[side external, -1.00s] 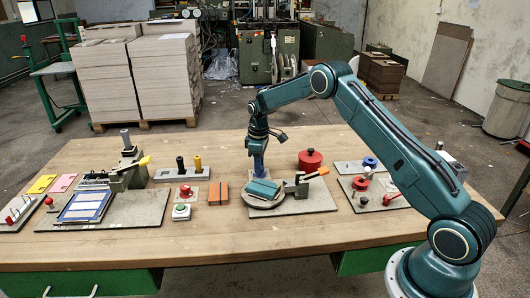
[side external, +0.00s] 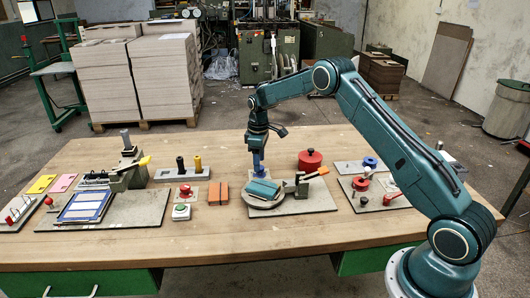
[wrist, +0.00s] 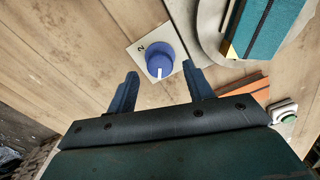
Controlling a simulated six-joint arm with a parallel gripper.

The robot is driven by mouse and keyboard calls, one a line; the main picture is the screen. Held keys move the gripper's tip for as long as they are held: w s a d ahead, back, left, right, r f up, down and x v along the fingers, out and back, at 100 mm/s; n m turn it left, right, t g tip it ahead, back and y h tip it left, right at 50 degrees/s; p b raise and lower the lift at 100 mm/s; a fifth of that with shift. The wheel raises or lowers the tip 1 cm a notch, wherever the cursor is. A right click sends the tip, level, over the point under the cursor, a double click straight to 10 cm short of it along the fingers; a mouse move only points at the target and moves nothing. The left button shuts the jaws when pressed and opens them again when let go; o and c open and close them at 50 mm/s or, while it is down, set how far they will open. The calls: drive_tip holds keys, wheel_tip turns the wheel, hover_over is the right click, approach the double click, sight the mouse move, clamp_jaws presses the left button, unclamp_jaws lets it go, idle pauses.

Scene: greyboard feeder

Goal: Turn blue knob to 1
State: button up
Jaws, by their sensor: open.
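The blue knob (wrist: 160,61) is round, with a white pointer mark on its edge nearest my gripper in the wrist view. It sits on a pale square plate (wrist: 137,56) that shows the digit 2 to the left of the knob. Any digit 1 is hidden or out of view. My gripper (wrist: 159,71) is open and empty, its two blue-grey fingers apart on either side of the knob in that view. Contact is not visible.
Close by are a round turntable (side external: 268,203) with a teal block (side external: 263,189), orange blocks (side external: 219,193), and a green button (side external: 181,212). A red pot-like object (side external: 310,159) stands to the right. The wooden table's (side external: 220,243) front strip is clear.

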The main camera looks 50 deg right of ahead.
wheel_tip(320, 180, up, 12)
idle(0.6)
drive_tip(key=shift+r, duration=0.15)
drive_tip(key=s+a+r+m+t, duration=0.1)
drive_tip(key=s+a+r, duration=0.4)
drive_tip(key=s+r, duration=0.3)
drive_tip(key=s+a+r+m+t, duration=0.2)
drive_tip(key=s+a+r, duration=0.4)
drive_tip(key=s+r, duration=0.25)
drive_tip(key=s+a+f+m+t, duration=0.1)
drive_tip(key=s+a, duration=0.1)
drive_tip(key=s, duration=0.9)
drive_tip(key=s+a+f+m+t, duration=0.1)
drive_tip(key=s+a+f, duration=0.1)
drive_tip(key=s, duration=1)
drive_tip(key=shift+s+a+f+t, duration=0.2)
drive_tip(key=shift+a+f+t, duration=0.1)
drive_tip(key=shift+a, duration=0.5)
